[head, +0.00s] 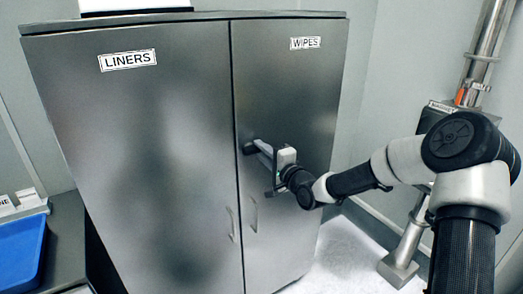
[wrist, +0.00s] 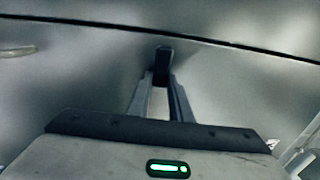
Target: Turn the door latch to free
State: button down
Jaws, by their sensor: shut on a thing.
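The door latch is a small dark piece (head: 248,148) on the grey steel cabinet, on the right door just beside the seam between the doors. In the wrist view the latch (wrist: 163,54) stands close to the dark seam line, its long side pointing away from the seam. My gripper (head: 258,147) reaches it from the right. In the wrist view my gripper's two grey fingers (wrist: 161,82) close in on the latch from both sides and are shut on it. The fingers hide part of the latch. I cannot tell whether it is turned.
The left door (head: 150,150) reads LINERS and the right door (head: 290,90) reads WIPES. Two upright handles (head: 253,214) sit below the latch beside the seam. A blue tray (head: 22,250) is at the far left. A metal post stands at the right. Floor shows right of the cabinet.

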dwell(0.4)
jog(key=c, duration=1.6)
grip_release()
jog(key=v, duration=1.7)
jog(key=shift+s+d, duration=0.15)
jog(key=shift+s, duration=0.05)
